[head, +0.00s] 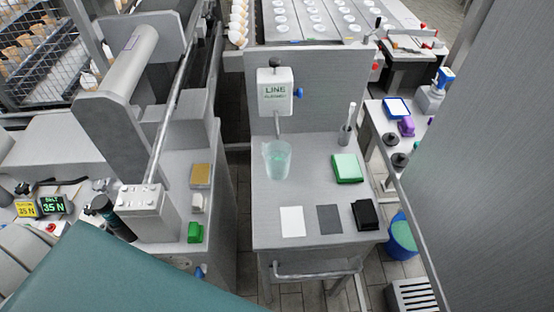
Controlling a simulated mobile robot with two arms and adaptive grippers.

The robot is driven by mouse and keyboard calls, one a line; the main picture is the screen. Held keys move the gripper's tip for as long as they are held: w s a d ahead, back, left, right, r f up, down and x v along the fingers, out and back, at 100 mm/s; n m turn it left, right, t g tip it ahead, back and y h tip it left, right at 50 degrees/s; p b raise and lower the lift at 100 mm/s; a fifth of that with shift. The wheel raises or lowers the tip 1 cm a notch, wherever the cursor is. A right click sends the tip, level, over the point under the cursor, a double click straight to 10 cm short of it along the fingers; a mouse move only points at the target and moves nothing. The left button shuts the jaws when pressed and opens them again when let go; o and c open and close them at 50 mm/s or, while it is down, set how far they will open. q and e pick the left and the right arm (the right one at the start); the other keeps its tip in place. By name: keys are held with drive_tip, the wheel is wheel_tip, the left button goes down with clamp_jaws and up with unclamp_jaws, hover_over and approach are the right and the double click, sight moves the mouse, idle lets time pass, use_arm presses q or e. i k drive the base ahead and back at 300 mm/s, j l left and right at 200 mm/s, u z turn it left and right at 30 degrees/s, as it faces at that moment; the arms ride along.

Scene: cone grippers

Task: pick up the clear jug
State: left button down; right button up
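The clear jug (277,160) stands upright on the grey metal bench (262,215), towards its left side. It is see-through with a pale green tint, and liquid seems to be inside. It is below the spout of a white dispenser (275,92) fixed to the bench's back panel. I see neither of my grippers in the head view, so nothing is seen touching the jug.
Right of the jug are a green pad (347,168) and a holder with a white-handled tool (347,128). In front lie a white card (292,221), a grey card (329,219) and a black block (365,215). A machine (166,210) stands left, across a narrow gap.

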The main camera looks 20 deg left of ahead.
sight(278, 163)
drive_tip(key=l+u, duration=0.15)
drive_tip(key=u, duration=0.3)
drive_tip(key=l+u, duration=0.2)
drive_tip(key=u, duration=0.2)
